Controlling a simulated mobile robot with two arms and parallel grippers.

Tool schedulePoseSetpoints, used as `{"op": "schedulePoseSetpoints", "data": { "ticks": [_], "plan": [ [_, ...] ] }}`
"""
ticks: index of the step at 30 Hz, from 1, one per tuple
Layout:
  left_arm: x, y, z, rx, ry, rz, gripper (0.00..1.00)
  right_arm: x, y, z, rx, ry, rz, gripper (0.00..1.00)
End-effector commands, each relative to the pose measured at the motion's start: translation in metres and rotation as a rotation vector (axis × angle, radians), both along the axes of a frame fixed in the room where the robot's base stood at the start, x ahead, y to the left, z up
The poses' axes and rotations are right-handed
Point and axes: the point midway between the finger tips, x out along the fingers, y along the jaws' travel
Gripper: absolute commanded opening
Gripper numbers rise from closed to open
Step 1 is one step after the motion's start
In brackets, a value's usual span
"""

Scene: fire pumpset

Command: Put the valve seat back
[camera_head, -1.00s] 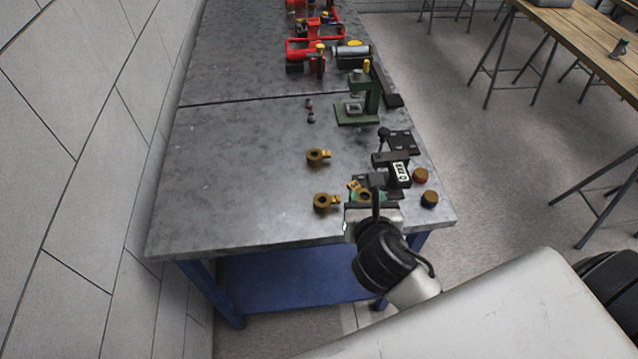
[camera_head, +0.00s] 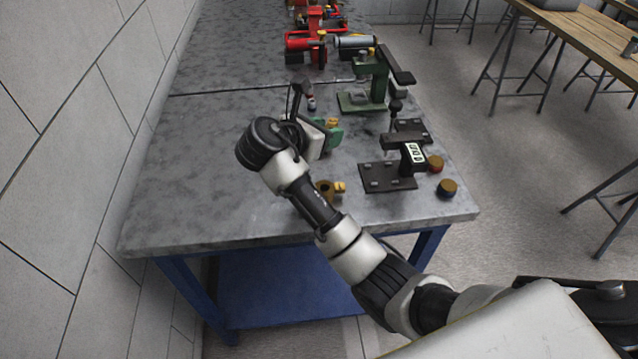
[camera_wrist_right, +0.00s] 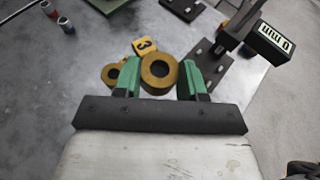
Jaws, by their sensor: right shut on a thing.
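My right gripper (camera_head: 328,136) is over the near part of the bench, its arm coming in from the lower right. In the right wrist view its green fingers are shut on a brass ring, the valve seat (camera_wrist_right: 159,73). A yellow tag marked 3 (camera_wrist_right: 145,47) shows at the ring's upper left; I cannot tell whether it is fixed to it. Another brass ring (camera_wrist_right: 112,74) lies behind, partly hidden. A tagged brass ring (camera_head: 325,190) on the bench sits below the gripper, partly covered by my arm. My left gripper is out of view.
A dark gauge fixture (camera_head: 413,156) with a bare plate (camera_head: 386,178) stands to the right, near two round caps (camera_head: 447,187). The bench's left side is clear.

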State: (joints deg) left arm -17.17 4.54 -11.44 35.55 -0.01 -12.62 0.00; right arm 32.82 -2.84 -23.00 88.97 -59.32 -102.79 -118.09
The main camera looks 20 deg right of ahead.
Motion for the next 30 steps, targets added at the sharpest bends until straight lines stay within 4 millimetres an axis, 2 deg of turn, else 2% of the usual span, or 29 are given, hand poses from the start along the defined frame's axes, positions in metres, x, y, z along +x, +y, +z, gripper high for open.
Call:
{"op": "schedulePoseSetpoints", "data": {
  "ticks": [1, 5, 7, 12, 19, 24, 30],
  "plan": [
    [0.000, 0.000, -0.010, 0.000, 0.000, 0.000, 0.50, 0.005, 0.008, 0.001, 0.000, -0.004, -0.034, 0.04],
    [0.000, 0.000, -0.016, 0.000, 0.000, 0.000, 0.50, 0.009, 0.019, 0.010, -0.003, -0.006, -0.097, 0.04],
    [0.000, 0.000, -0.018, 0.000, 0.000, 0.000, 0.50, 0.009, 0.021, 0.006, -0.005, -0.001, -0.113, 0.04],
    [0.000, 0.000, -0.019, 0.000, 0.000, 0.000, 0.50, 0.009, 0.022, -0.021, -0.008, 0.001, -0.120, 0.04],
    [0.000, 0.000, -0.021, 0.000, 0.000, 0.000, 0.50, 0.009, 0.022, -0.046, -0.008, -0.001, -0.118, 0.04],
    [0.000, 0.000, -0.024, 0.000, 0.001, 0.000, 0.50, 0.009, 0.022, -0.074, -0.008, -0.001, -0.117, 0.04],
    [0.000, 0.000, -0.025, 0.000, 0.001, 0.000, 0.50, 0.009, 0.022, -0.086, -0.006, -0.005, -0.117, 0.04]
  ]
}}
